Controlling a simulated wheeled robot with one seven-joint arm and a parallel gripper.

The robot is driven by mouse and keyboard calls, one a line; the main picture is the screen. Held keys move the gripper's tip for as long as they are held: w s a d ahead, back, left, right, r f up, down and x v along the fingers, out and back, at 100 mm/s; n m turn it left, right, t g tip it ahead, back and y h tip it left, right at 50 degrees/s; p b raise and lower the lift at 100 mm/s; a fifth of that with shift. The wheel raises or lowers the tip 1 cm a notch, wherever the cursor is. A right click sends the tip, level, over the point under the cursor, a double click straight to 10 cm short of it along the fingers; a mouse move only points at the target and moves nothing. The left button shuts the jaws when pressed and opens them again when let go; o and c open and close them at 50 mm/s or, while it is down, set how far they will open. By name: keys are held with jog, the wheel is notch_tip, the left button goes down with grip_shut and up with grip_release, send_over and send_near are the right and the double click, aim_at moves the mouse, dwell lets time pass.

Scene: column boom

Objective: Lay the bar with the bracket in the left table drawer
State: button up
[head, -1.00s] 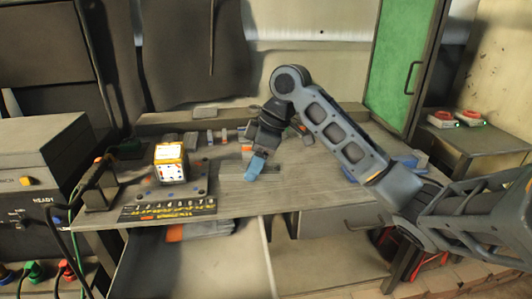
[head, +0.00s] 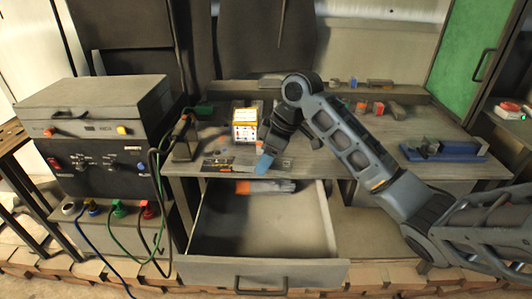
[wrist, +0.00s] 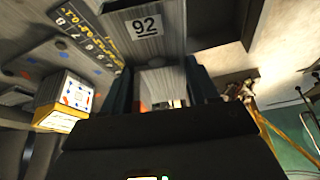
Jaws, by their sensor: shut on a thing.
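My gripper (head: 265,165) is over the front left part of the table (head: 315,158), by the front edge above the open left drawer (head: 265,225). In the wrist view my gripper (wrist: 160,85) is shut on a grey bar (wrist: 150,52) with a white label reading 92. The bar runs up and away between the two fingers. In the head view the bar is mostly hidden by the gripper, and I cannot make out its bracket. The drawer is pulled out, with its front and handle towards me. Its floor is mostly bare, with grey and orange things (head: 265,187) at the back.
A lit yellow-and-white box (head: 245,125) stands just left of my gripper, beside a numbered dark strip (head: 217,164). A grey instrument with cables (head: 100,150) stands left of the drawer. A blue tool (head: 447,150) lies at the table's right. Small objects line the back.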

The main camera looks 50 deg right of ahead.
jog(key=shift+f+b, duration=6.9)
jog(key=shift+f, duration=2.8)
jog(key=shift+f+b, duration=0.8)
jog(key=shift+f, duration=0.75)
jog(key=o, duration=1.5)
jog(key=shift+f, duration=0.1)
jog(key=shift+v, duration=3.95)
